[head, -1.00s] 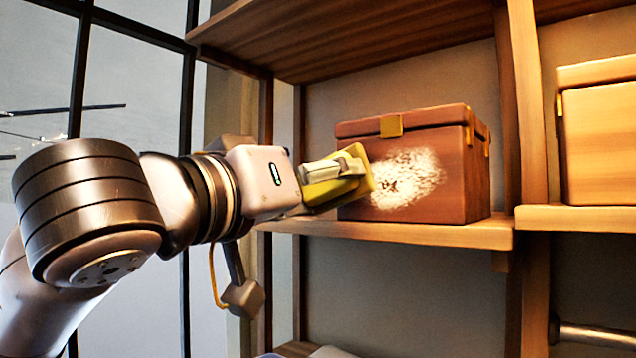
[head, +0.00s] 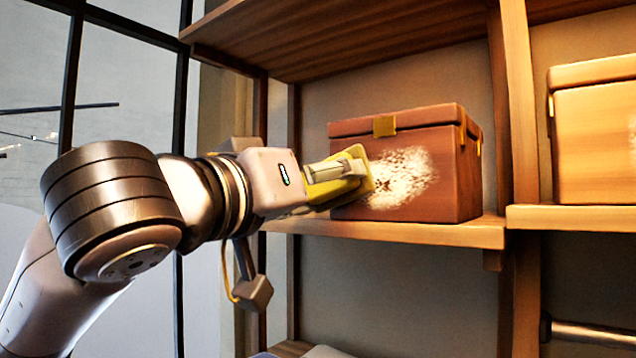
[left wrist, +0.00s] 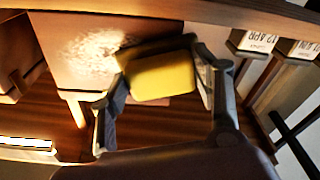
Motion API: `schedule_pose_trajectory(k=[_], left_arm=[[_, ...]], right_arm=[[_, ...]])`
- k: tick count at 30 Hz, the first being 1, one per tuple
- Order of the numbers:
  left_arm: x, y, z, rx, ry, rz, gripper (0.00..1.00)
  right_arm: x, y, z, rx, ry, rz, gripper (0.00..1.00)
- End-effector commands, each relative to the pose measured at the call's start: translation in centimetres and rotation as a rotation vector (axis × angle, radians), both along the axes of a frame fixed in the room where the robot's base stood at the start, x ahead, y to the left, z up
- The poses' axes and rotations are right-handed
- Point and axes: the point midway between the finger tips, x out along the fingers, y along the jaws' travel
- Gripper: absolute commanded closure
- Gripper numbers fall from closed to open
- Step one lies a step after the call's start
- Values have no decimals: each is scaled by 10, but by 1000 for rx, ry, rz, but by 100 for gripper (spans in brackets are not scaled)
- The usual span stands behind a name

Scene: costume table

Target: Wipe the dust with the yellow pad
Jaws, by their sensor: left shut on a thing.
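The yellow pad (head: 359,172) is held by my left gripper (head: 328,183) in front of a reddish-brown box. The pad also shows in the left wrist view (left wrist: 163,77), between the two fingers (left wrist: 158,95). White dust (head: 402,178) lies on the box's front face, and the pad overlaps its left edge in the head view. I cannot tell if the pad touches the face. In the left wrist view the dust (left wrist: 95,52) is at the pad's upper left. The box (head: 455,180) stands closed, with a brass clasp. My right gripper is out of view.
The box stands on a wooden shelf (head: 440,232) below an upper shelf (head: 350,40). A lighter wooden box (head: 592,135) is on the shelf to the right, past an upright post (head: 523,120). Labelled items (left wrist: 258,41) show in the left wrist view.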

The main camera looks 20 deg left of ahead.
Motion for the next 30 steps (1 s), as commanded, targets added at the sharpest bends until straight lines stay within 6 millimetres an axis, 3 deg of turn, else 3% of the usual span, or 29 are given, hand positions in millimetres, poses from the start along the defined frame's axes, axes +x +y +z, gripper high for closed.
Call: schedule_pose_trajectory(k=[5,30], left_arm=[[0,-3,0,0,-1,-2,64],[-20,-57,-1,1,-1,-3,64]], right_arm=[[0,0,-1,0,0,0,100],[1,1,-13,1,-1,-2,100]])
